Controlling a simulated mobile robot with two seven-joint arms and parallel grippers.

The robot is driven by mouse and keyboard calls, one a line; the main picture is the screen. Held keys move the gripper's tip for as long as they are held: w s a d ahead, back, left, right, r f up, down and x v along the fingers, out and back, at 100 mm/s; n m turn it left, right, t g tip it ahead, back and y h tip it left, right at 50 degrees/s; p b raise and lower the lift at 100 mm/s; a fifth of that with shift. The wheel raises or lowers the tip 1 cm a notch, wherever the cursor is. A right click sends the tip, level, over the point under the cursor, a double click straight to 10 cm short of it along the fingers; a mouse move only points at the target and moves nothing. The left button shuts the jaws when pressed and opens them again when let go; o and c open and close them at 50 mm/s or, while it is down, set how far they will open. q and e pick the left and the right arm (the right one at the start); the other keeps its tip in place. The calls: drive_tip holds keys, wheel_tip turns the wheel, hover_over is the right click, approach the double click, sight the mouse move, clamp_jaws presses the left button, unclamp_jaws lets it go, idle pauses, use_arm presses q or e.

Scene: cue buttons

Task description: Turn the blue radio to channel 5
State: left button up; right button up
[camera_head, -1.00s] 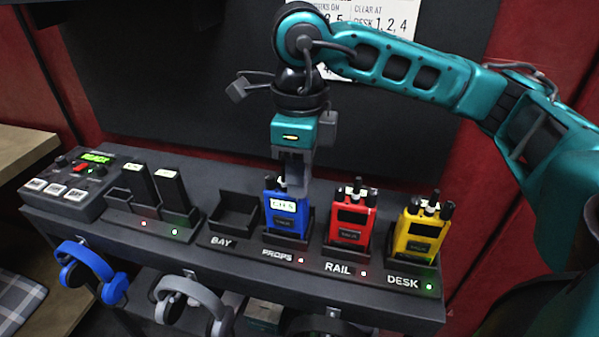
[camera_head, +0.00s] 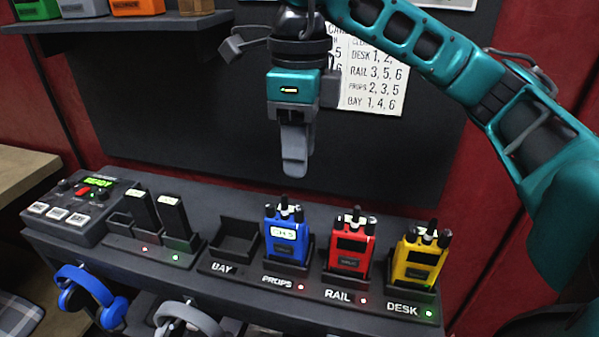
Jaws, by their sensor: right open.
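The blue radio (camera_head: 284,240) stands upright in the dock labelled PROPS, with knobs on top. Its small label appears to read CH 5, and a red light glows by the PROPS label. My right gripper (camera_head: 295,168) hangs above the blue radio, pointing down, clear of it and empty; its fingers overlap in this view. My left gripper is not in view.
A red radio (camera_head: 350,247) stands at RAIL and a yellow radio (camera_head: 420,262) at DESK. The BAY dock (camera_head: 234,242) is empty. A control box (camera_head: 77,209) and two black battery packs (camera_head: 173,218) are at left. A channel notice (camera_head: 377,75) hangs behind. Headphones (camera_head: 90,293) hang in front.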

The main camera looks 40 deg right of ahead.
drive_tip(key=shift+r+p, duration=0.4)
drive_tip(key=shift+r, duration=1.3)
